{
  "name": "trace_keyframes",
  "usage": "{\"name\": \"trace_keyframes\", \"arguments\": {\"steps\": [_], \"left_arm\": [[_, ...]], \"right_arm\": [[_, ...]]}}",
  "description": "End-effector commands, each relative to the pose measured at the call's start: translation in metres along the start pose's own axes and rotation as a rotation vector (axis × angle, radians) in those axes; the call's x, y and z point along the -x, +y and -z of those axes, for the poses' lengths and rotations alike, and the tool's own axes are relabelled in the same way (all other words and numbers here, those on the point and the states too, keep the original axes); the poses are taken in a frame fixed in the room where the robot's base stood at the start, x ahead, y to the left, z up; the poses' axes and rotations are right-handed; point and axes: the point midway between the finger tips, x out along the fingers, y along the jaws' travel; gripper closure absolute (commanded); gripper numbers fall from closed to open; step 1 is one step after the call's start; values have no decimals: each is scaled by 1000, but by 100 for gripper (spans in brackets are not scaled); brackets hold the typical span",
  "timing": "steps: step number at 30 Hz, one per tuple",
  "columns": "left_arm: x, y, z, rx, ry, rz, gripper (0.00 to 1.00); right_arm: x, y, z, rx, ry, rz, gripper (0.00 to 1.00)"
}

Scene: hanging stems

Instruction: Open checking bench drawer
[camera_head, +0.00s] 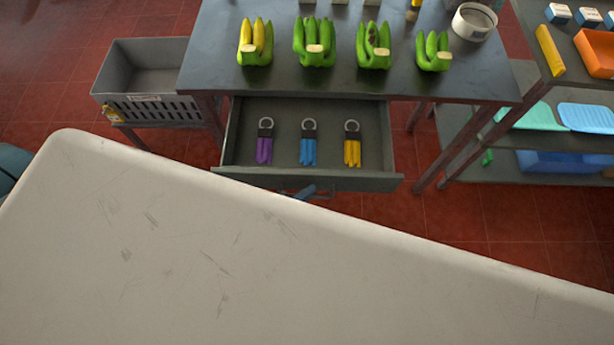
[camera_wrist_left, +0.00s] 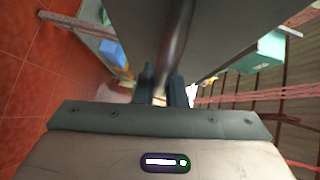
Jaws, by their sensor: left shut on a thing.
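The checking bench (camera_head: 285,82) is a dark grey table on brown legs. Its drawer (camera_head: 385,183) stands pulled out toward me, with its inside well in view. Three bundles with rings lie in it: purple (camera_head: 264,150), blue (camera_head: 308,150) and yellow (camera_head: 352,152). My left gripper (camera_head: 306,193) is at the drawer's front, mostly hidden in the head view. In the left wrist view its fingers (camera_wrist_left: 163,88) are shut on the dark drawer handle (camera_wrist_left: 177,42). My right gripper is not in view.
Several banana bunches (camera_head: 315,45) stand on the bench, with a white round container (camera_head: 474,22) at its right. A grey crate (camera_head: 150,70) is at the left. A shelf rack (camera_head: 520,150) with trays stands at the right. Red tiled floor (camera_head: 465,225) shows before the drawer.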

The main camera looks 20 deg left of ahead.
Motion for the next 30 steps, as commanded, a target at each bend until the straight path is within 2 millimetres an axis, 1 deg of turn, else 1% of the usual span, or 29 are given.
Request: {"name": "trace_keyframes", "arguments": {"steps": [1,6,17,18,19,27,30], "left_arm": [[3,1,4,2,0,0,100],[8,2,8,-1,1,0,100],[9,3,9,-1,1,0,100],[9,3,9,0,1,0,85],[9,3,9,0,1,0,80],[9,3,9,0,1,0,80],[14,4,9,0,1,-1,80]], "right_arm": [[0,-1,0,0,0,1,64],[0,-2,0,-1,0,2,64],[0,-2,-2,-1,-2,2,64],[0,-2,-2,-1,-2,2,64],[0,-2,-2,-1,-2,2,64],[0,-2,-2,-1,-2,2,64],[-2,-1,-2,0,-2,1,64]]}}
